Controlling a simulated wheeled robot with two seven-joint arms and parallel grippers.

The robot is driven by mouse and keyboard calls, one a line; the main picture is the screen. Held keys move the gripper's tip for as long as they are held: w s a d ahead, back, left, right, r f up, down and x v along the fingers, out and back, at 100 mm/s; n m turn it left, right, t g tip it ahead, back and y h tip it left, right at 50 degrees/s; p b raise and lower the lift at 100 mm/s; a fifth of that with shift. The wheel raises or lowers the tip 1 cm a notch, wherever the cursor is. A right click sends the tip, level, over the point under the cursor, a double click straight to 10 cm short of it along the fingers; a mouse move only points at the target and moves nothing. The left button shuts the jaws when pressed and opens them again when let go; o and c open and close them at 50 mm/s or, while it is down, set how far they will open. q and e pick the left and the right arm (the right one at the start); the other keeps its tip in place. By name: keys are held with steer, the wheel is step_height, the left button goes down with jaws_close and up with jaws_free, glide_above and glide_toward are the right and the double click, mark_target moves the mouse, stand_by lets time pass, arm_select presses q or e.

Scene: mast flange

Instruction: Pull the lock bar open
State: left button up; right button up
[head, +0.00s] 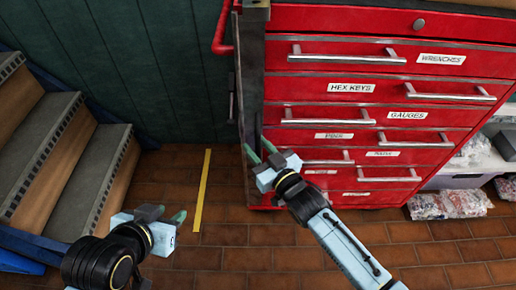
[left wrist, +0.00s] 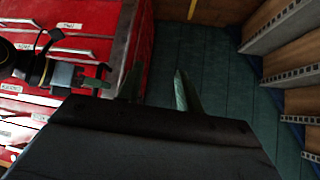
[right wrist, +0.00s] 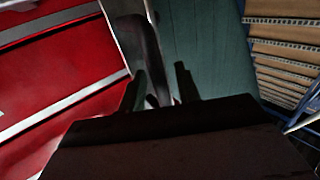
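The lock bar (head: 251,80) is a dark upright bar along the left front edge of the red tool chest (head: 380,25). A dark curved handle (right wrist: 150,55) shows on it in the right wrist view. My right gripper (head: 258,148) is at the lower part of the bar. Its fingers are apart, and in the right wrist view (right wrist: 163,82) the handle's lower end appears between them; I cannot tell if they touch it. My left gripper (head: 168,214) is open and empty, low over the floor, left of the chest; it also shows in the left wrist view (left wrist: 157,88).
Wooden steps (head: 60,150) stand at the left. A green wall (head: 150,60) is behind. A red side rail (head: 222,35) juts from the chest's upper left. Bagged parts (head: 450,203) lie at the right. The tiled floor around the yellow strip (head: 202,190) is clear.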

arm_select(q)
steer(key=shift+w+r, duration=0.1)
arm_select(e)
steer(key=shift+w, duration=0.1)
steer(key=shift+c, duration=0.4)
jaws_close()
